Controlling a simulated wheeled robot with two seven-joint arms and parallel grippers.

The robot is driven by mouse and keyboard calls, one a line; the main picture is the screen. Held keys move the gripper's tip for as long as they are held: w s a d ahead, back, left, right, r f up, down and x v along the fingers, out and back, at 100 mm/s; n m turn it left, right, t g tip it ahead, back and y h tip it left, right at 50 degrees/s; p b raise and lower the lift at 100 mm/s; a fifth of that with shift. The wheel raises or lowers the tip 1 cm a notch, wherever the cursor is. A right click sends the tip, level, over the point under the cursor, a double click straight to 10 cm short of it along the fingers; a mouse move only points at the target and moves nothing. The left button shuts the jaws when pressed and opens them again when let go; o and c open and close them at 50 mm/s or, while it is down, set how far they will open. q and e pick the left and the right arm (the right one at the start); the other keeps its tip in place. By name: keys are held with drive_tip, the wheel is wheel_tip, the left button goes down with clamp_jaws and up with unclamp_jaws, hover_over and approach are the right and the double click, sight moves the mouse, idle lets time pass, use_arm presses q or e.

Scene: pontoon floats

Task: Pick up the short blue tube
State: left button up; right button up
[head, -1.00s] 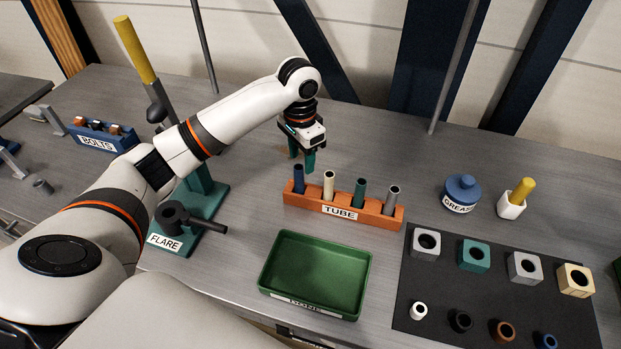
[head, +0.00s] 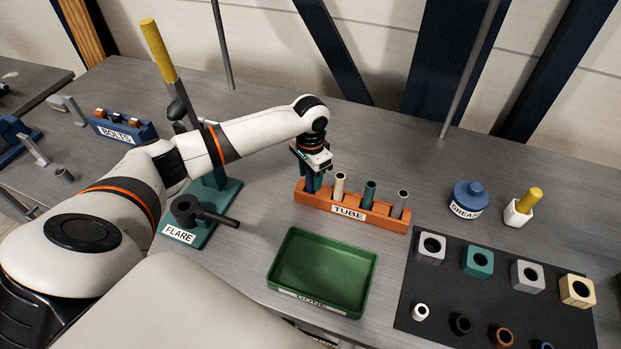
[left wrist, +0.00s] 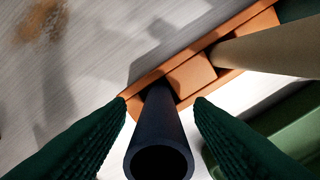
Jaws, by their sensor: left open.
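The short blue tube (left wrist: 160,125) stands in the left end of the orange TUBE rack (head: 372,217). In the left wrist view its open dark end faces the camera. My left gripper (head: 313,184) is over that end of the rack, pointing down. Its two green ribbed fingers are open, one on each side of the blue tube, with a gap visible on both sides in the left wrist view. In the head view the fingers hide most of the tube. My right gripper is not in view.
A cream tube (head: 340,186), a teal tube (head: 369,194) and a grey tube (head: 401,203) stand in the same rack. A green tray (head: 322,303) lies in front. The FLARE stand (head: 222,205) is to the left, a blue GREASE pot (head: 468,196) to the right.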

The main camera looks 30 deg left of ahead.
use_arm(q)
drive_tip(key=shift+f, duration=0.6)
clamp_jaws()
drive_tip(key=shift+r, duration=0.15)
